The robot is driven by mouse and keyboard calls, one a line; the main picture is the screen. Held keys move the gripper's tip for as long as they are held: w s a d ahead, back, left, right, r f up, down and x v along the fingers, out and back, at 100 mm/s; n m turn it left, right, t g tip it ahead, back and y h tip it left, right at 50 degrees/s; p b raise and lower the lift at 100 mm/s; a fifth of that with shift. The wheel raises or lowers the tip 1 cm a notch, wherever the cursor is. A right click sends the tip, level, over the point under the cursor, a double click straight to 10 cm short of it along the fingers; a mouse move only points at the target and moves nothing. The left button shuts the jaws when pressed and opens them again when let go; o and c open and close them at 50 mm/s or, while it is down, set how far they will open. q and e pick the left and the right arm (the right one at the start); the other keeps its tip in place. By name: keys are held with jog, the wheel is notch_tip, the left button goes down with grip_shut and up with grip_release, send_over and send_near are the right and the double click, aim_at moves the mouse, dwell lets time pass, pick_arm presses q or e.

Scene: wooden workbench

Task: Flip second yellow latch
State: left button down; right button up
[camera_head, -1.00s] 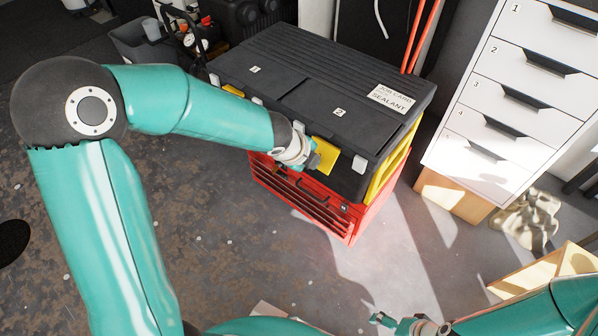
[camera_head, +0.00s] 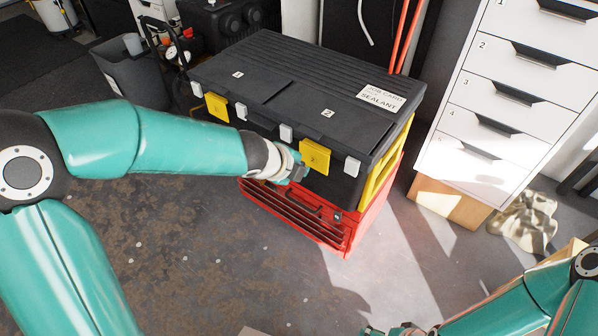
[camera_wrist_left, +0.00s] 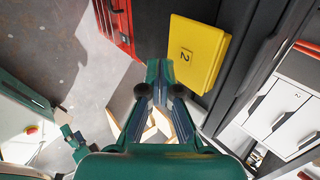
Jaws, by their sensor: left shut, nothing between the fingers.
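The black toolbox (camera_head: 345,80) has a second yellow latch (camera_head: 314,158), marked 2, on its front right. The latch hangs down over the front face. It also shows in the left wrist view as a yellow plate (camera_wrist_left: 197,50). My left gripper (camera_head: 300,174) is at the latch's lower left edge. In the left wrist view its fingertips (camera_wrist_left: 160,72) are together and empty, just beside the latch; I cannot tell if they touch it. My right gripper (camera_head: 382,330) is at the bottom edge, partly cut off.
The first yellow latch (camera_head: 217,107) is further left on the toolbox front, with white clips (camera_head: 352,166) nearby. A red tool chest (camera_head: 300,215) stands below. A white drawer cabinet (camera_head: 500,100) is on the right.

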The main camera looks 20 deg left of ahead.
aim_at(314, 159)
pick_arm(q)
jog(key=shift+s+f+b+x, duration=0.1)
jog(key=shift+b+x, duration=0.55)
jog(key=shift+x, duration=0.2)
jog(key=shift+s+f+b+x, duration=0.1)
jog(key=shift+b+x, duration=0.6)
jog(key=shift+x, duration=0.1)
jog(key=shift+s+f+b+x, duration=0.1)
jog(key=shift+s+b+x, duration=0.05)
jog(key=shift+b+x, duration=0.6)
jog(key=shift+w+f, duration=0.1)
jog(key=shift+w, duration=0.1)
jog(key=shift+r+p, duration=0.85)
jog(key=shift+p, duration=0.05)
